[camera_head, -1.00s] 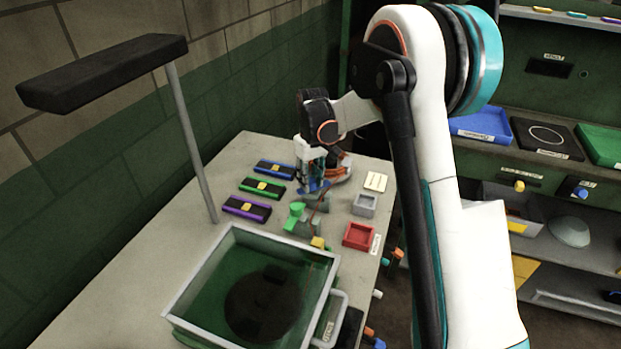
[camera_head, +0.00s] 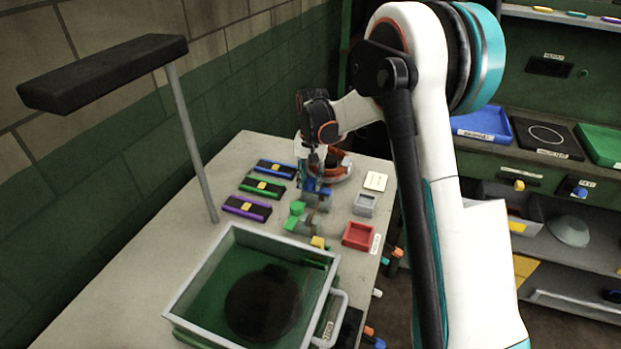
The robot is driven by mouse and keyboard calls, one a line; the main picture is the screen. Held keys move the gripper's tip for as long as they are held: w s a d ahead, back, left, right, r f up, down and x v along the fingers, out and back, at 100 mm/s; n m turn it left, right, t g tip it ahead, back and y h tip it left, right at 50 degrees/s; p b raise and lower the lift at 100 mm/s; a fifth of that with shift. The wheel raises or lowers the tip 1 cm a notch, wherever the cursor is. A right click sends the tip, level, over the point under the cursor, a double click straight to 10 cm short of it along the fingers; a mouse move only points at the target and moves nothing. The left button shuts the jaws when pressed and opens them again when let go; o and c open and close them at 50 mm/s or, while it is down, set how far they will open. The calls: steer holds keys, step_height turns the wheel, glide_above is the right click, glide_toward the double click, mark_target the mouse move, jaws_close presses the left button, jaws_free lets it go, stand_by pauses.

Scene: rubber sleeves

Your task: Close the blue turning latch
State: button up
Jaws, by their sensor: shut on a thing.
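The blue turning latch (camera_head: 324,191) sits at the far end of a row of small fixtures on the grey table, past the green one. Only part of its blue shows. My gripper (camera_head: 314,181) reaches down onto it from above and is shut on it. The fingertips are small and partly hidden by the wrist and the latch, so the latch's exact angle cannot be told.
A green block (camera_head: 297,209) and a yellow block (camera_head: 318,242) stand nearer in the row. Three dark bars with blue, green and purple edges lie left. A grey box (camera_head: 365,203) and red tray (camera_head: 357,236) lie right. A large glass-walled bin (camera_head: 188,290) stands in front.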

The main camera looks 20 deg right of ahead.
mark_target(311, 181)
steer(key=shift+m, duration=0.3)
steer(key=o, duration=1.1)
step_height(311, 181, up, 12)
steer(key=shift+d, duration=0.1)
steer(key=shift+s, duration=0.1)
stand_by(0.4)
